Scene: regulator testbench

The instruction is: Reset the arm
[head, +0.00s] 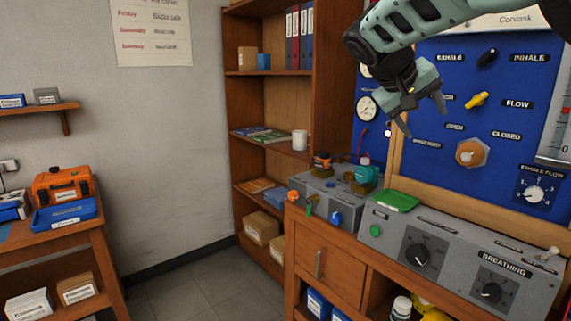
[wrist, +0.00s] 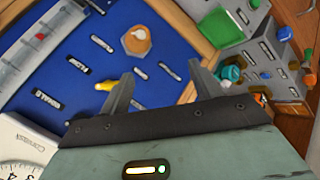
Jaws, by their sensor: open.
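My gripper (head: 424,117) is raised in the upper right of the head view, in front of the blue panel (head: 436,85). Its two fingers are spread apart with nothing between them. In the wrist view my gripper (wrist: 160,82) also shows open and empty, with the blue panel (wrist: 120,28) beyond it. My arm is bent and comes in from the top right of the head view, covering part of the panel.
Below the panel, a grey breathing console (head: 459,255) and a smaller grey box (head: 335,200) stand on the wooden bench. A bookshelf (head: 273,90) stands behind. An orange case (head: 64,185) sits on a left table. Floor (head: 190,285) between is clear.

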